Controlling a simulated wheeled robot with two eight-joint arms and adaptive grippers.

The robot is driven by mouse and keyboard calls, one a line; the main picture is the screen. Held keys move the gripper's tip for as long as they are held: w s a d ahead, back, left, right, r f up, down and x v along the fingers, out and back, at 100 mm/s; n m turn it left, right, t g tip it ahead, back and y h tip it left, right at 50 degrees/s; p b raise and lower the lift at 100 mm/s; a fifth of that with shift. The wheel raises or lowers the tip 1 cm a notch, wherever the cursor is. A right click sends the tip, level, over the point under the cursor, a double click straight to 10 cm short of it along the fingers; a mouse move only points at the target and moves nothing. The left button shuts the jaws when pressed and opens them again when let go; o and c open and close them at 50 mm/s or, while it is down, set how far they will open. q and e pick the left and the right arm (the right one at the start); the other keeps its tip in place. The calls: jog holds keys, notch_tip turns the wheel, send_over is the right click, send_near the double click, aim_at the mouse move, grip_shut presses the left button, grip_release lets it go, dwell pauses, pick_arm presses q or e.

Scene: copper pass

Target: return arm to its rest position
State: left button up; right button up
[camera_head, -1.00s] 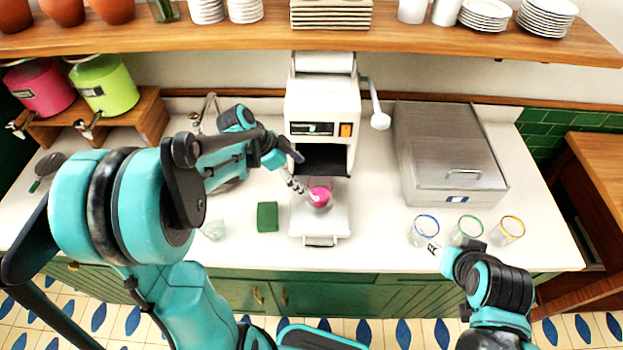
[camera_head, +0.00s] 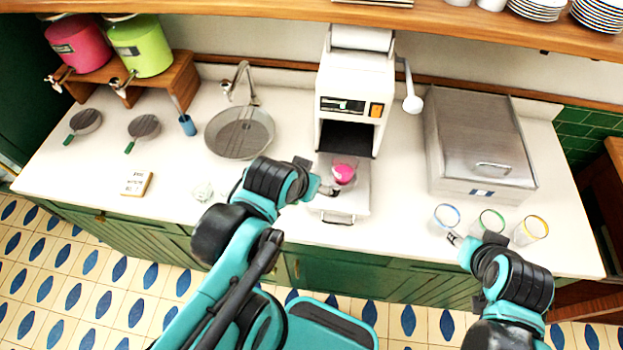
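My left arm rises from the bottom centre, bent at the elbow. Its gripper (camera_head: 328,190) is just left of a cup with pink contents (camera_head: 344,173) on the tray of a white machine (camera_head: 355,85). Its fingers are small and partly hidden by the wrist, so I cannot tell whether they are apart or touch the cup. My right arm comes in at the lower right. Its gripper (camera_head: 454,239) is low by the counter's front edge, close to a blue-rimmed glass (camera_head: 446,217). Its finger opening is too small to judge.
Green-rimmed (camera_head: 487,223) and yellow-rimmed (camera_head: 531,230) glasses stand at right before a steel box (camera_head: 480,145). A round sink (camera_head: 240,132), small clear glass (camera_head: 203,191), sign block (camera_head: 136,184) and two strainers (camera_head: 144,127) lie left. A shelf (camera_head: 480,25) spans above.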

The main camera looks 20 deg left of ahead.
jog(key=shift+w, duration=0.1)
notch_tip(320, 180, down, 12)
jog(key=b, duration=1.2)
jog(key=shift+f, duration=0.15)
jog(key=shift+c, duration=0.3)
